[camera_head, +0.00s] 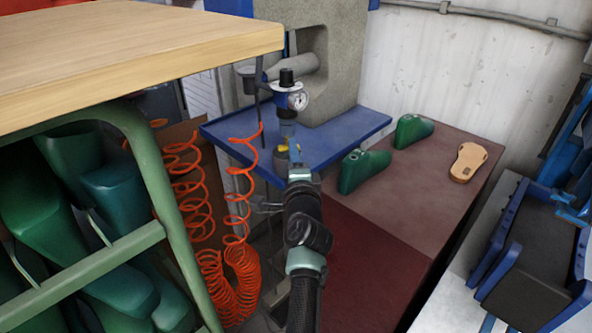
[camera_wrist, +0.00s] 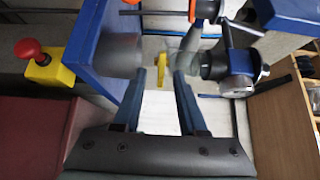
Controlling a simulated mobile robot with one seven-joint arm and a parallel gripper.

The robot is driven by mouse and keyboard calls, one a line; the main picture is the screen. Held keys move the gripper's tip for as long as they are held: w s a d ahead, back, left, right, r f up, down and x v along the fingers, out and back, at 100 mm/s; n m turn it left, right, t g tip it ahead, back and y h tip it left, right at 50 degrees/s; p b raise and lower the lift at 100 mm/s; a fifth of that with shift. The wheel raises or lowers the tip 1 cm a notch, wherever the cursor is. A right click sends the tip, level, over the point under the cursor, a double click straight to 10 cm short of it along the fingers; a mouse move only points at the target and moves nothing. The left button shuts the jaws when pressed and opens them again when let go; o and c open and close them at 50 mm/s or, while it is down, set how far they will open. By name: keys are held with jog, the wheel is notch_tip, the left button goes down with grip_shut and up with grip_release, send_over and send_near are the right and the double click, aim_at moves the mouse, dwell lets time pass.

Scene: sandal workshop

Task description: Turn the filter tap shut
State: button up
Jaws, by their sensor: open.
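The filter unit (camera_head: 288,100) with a black knob and a round gauge (camera_head: 299,100) stands at the edge of the blue bench. Its small yellow tap (camera_head: 282,148) shows low on it, just above my gripper (camera_head: 295,160). In the wrist view the yellow tap (camera_wrist: 163,65) lies between the lines of the two blue fingers of my gripper (camera_wrist: 160,75), beyond or at their tips. The fingers are apart with nothing clamped. I cannot tell whether they touch the tap. The gauge (camera_wrist: 237,86) sits to the right in the wrist view.
A red button on a yellow box (camera_wrist: 50,68) is at left in the wrist view. Orange coiled hoses (camera_head: 235,200) hang left of my arm. The wooden tabletop (camera_head: 130,45) is close at left. Green lasts (camera_head: 362,168) and a tan sole (camera_head: 468,162) lie on the red-brown table (camera_head: 400,215).

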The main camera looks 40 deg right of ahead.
jog(key=p+v, duration=0.4)
jog(key=v, duration=0.8)
jog(key=shift+s, duration=0.15)
jog(key=shift+a, duration=0.1)
